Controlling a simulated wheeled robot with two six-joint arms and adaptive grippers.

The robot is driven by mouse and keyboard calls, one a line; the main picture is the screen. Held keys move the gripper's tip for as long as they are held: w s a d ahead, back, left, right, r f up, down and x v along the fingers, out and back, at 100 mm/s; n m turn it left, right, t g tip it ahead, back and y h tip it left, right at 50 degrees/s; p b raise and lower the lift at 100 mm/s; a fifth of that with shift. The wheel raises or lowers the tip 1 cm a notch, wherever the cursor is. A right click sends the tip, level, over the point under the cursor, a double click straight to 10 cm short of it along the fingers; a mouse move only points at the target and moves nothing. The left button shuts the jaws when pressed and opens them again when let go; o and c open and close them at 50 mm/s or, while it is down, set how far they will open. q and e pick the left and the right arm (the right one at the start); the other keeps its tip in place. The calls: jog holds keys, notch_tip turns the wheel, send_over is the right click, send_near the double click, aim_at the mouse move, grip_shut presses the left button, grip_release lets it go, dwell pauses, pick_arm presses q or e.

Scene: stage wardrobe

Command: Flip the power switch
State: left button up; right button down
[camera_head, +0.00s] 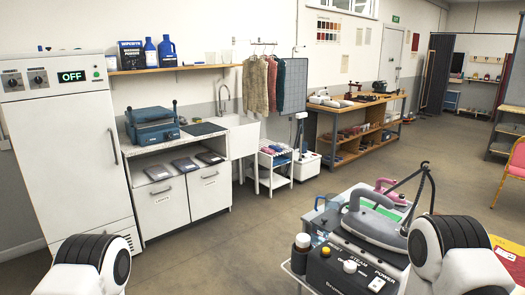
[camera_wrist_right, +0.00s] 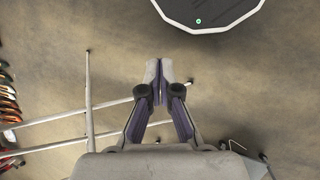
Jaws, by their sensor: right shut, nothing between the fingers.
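The boiler box (camera_head: 330,272) of the steam iron station stands at the lower right in the head view. A grey iron (camera_head: 372,222) rests behind the box. My right gripper (camera_wrist_right: 160,72) is shut and empty over bare floor in the right wrist view. My left gripper is in neither view; only arm links show. The switch is not visible in the wrist view.
A bottle with a white cap (camera_head: 302,241) stands left of the boiler box. A white cabinet (camera_head: 68,140) with an OFF display stands at the far left. The floor (camera_head: 225,255) between is clear. White rails (camera_wrist_right: 88,105) run left of my right gripper.

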jog(key=s+f+n, duration=0.2)
jog(key=s+f, duration=0.1)
jog(key=f, duration=0.1)
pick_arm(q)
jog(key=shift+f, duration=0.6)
pick_arm(e)
jog(key=w+n+t, duration=0.4)
jog(key=w+t, duration=0.1)
jog(key=shift+r+n+h, duration=0.15)
jog(key=shift+n+h, duration=0.15)
jog(key=shift+n, duration=0.1)
jog(key=shift+w, duration=0.1)
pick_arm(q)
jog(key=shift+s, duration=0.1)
